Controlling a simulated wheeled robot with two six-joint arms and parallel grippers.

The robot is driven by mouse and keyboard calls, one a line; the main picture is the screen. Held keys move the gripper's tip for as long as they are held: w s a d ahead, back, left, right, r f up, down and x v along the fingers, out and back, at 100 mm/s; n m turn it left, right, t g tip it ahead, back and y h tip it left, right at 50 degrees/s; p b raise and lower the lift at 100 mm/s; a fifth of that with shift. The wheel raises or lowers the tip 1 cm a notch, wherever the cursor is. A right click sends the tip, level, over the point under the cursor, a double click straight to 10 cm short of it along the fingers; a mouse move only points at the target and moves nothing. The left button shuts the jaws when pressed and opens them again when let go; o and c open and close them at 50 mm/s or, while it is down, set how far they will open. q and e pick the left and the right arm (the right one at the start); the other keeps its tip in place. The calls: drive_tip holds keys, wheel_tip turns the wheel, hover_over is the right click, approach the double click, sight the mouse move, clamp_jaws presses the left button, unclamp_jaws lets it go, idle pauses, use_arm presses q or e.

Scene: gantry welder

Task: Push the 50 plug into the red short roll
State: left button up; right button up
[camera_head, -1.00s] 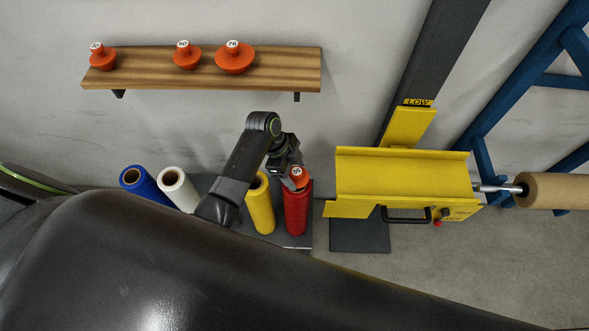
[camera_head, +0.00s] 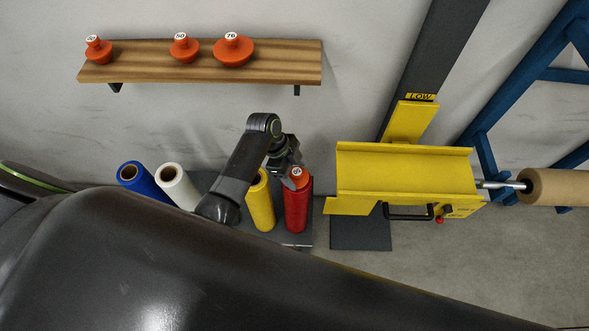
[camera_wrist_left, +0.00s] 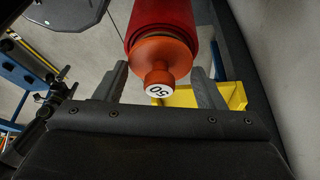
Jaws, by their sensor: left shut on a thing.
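The red short roll (camera_head: 297,208) stands upright on a dark platform, beside the yellow roll. The orange 50 plug (camera_head: 296,172) sits at its top end, with its round white label facing up. In the left wrist view the plug (camera_wrist_left: 159,68) shows its knob and wider collar against the end of the red roll (camera_wrist_left: 165,15). How deep its lower part goes is hidden. My right gripper is not in view.
Yellow (camera_head: 260,205), white (camera_head: 178,188) and blue (camera_head: 142,181) rolls stand left of the red one. A wooden wall shelf (camera_head: 270,73) holds orange plugs, including another 50 (camera_head: 182,48) and a 76 (camera_head: 232,50). A yellow machine body (camera_head: 405,172) stands close to the right.

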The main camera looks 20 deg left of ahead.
use_arm(q)
drive_tip(key=shift+f+b, duration=0.35)
drive_tip(key=shift+f, duration=0.25)
drive_tip(key=o, duration=1.1)
drive_tip(key=shift+c, duration=0.2)
drive_tip(key=shift+a+r, duration=0.1)
drive_tip(key=shift+r, duration=0.05)
drive_tip(key=v, duration=1.7)
drive_tip(key=shift+b, duration=0.3)
drive_tip(key=shift+r, duration=0.1)
